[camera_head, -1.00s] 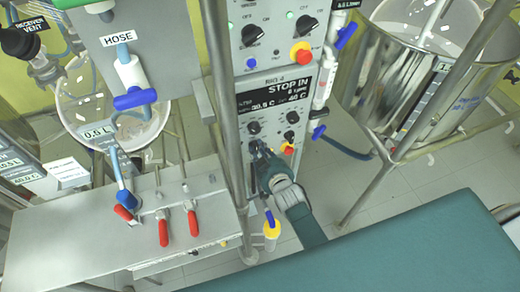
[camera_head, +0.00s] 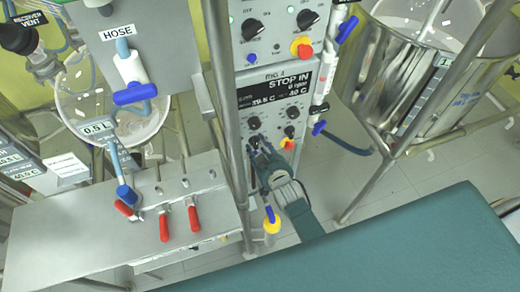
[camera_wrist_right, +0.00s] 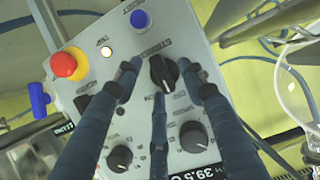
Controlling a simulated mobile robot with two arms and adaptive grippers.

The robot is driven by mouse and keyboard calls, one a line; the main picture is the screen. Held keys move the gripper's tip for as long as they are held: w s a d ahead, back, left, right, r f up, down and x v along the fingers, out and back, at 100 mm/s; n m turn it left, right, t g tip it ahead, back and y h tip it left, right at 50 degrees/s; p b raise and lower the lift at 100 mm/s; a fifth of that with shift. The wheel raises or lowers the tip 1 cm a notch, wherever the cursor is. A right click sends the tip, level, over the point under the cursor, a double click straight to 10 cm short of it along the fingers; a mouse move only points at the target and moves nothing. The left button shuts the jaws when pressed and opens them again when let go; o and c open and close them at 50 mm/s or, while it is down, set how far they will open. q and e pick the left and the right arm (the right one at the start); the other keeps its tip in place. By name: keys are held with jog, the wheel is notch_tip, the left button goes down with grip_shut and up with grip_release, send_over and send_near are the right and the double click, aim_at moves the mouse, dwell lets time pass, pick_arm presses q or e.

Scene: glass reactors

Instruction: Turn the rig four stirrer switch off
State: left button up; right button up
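The rig four panel (camera_head: 272,82) is a grey box with a dark display reading "STOP IN" and temperatures near 40 C. Its stirrer switch, a black knob with a white mark (camera_wrist_right: 163,73), shows in the right wrist view between my right fingertips. My right gripper (camera_wrist_right: 166,78) has one finger left of the knob, one right of it and one below. Gaps seem to show beside the knob, and contact cannot be made out. In the head view, my right gripper (camera_head: 257,150) is at the panel's lower left and hides the switch. My left gripper is out of view.
Near the switch are a red button on a yellow collar (camera_wrist_right: 68,64), a blue button (camera_wrist_right: 141,19), a lit lamp (camera_wrist_right: 106,52) and two lower knobs. Another control panel (camera_head: 276,30) sits above. A steel post (camera_head: 226,120) stands close left; a teal surface (camera_head: 390,240) lies in front.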

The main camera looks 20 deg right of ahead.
jog(key=v, duration=1.2)
jog(key=shift+f, duration=0.1)
